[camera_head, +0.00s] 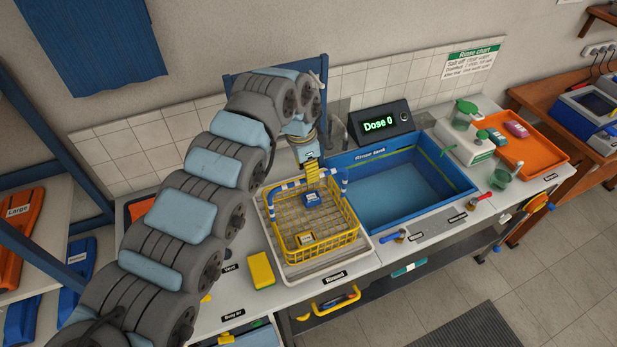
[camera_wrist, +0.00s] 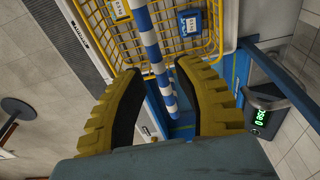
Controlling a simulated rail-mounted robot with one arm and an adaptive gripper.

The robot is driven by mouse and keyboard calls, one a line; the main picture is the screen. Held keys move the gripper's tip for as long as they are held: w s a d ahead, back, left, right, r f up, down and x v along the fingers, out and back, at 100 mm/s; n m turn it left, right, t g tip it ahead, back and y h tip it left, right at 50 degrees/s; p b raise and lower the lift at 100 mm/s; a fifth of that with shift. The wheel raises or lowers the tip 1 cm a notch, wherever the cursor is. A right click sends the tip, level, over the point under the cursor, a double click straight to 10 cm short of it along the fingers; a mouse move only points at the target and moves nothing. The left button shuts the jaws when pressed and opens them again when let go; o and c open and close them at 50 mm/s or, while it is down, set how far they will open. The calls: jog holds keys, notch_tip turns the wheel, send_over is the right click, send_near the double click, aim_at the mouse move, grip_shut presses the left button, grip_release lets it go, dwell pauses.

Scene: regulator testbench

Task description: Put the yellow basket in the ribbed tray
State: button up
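The yellow basket (camera_head: 330,246) is a wire basket with a blue-and-white striped handle (camera_head: 286,186). It stands upright over the pale ribbed tray (camera_head: 318,269) labelled "Rinsed", inside the tray's rim and seemingly resting on it. A blue block (camera_head: 312,198) and a yellow block (camera_head: 305,238) lie in the basket. My gripper (camera_head: 313,172) is at the handle, above the basket's back part. In the wrist view my yellow fingers (camera_wrist: 158,72) are spread, with the striped handle (camera_wrist: 150,45) running between them and visible gaps on both sides. The basket's wire wall (camera_wrist: 190,48) shows beyond.
The blue rinse tank (camera_head: 405,195) adjoins the tray on the right, with a "Dose 0" display (camera_head: 380,123) behind it. A yellow sponge (camera_head: 261,270) lies left of the tray. An orange tray (camera_head: 535,150) is further right. My arm covers the bench's left part.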

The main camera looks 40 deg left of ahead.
notch_tip(320, 180, up, 8)
jog(key=b, duration=0.1)
jog(key=shift+s+a+r+b, duration=0.15)
jog(key=shift+s+r+b, duration=0.1)
jog(key=shift+s+b, duration=0.2)
